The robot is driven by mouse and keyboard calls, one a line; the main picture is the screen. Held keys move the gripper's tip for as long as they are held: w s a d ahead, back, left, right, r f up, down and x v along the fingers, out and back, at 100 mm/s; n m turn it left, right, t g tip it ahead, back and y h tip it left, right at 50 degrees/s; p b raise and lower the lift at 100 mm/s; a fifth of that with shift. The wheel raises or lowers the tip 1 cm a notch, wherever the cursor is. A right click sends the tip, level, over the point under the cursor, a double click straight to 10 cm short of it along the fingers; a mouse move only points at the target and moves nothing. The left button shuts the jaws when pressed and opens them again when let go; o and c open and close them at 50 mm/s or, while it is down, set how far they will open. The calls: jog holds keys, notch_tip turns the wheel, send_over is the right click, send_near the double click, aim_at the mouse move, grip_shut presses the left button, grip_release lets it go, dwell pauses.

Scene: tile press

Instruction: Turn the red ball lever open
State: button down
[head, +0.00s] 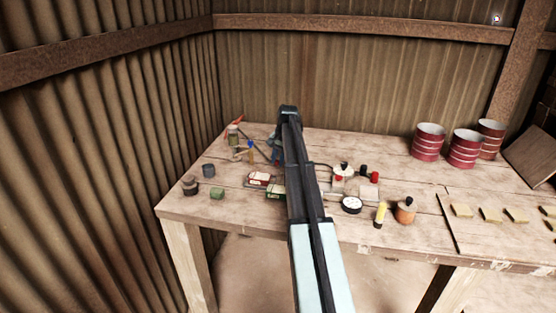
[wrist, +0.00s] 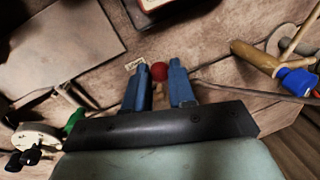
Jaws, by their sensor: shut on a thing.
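The red ball (wrist: 160,71) of the lever shows in the wrist view between the tips of my gripper (wrist: 161,77). The two blue fingers stand on either side of the ball and are shut on it. The rest of the lever is mostly hidden behind the fingers and the gripper body. In the head view my arm covers the middle of the workbench, and the lever cannot be made out there. The fingertips are hardly visible in that view.
The wooden workbench (head: 400,233) holds several small items. A gauge (head: 351,204), a yellow bottle (head: 380,213) and an orange pot (head: 405,211) stand right of my arm. Red drums (head: 464,149) stand at the back right. A blue-capped brass fitting (wrist: 258,62) lies right in the wrist view.

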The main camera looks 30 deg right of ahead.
jog(key=shift+d, duration=0.1)
jog(key=d+n, duration=0.1)
jog(key=n, duration=0.2)
jog(key=s+d+n, duration=0.1)
jog(key=n, duration=0.1)
jog(key=shift+s+d+g+y, duration=0.1)
jog(key=shift+d+g+y, duration=0.2)
jog(key=shift+g+y, duration=0.1)
jog(key=n, duration=0.1)
jog(key=d+n, duration=0.1)
jog(key=n, duration=0.1)
jog(key=shift+d, duration=0.25)
jog(key=n, duration=0.1)
jog(key=d+n+g, duration=0.1)
jog(key=shift+d+n, duration=0.25)
jog(key=shift+n, duration=0.15)
jog(key=d+n, duration=0.1)
jog(key=n, duration=0.2)
jog(key=shift+w+d+n+g, duration=0.3)
jog(key=shift+w+d, duration=0.1)
jog(key=shift+w+d+n+g, duration=0.15)
jog(key=shift+w+d+n, duration=0.2)
jog(key=shift+n, duration=0.55)
jog(key=shift+w+d+n+g, duration=0.15)
jog(key=shift+w+d+n, duration=0.15)
jog(key=shift+n, duration=0.6)
jog(key=c, duration=1)
grip_release()
jog(key=shift+s, duration=0.1)
jog(key=shift+o, duration=0.2)
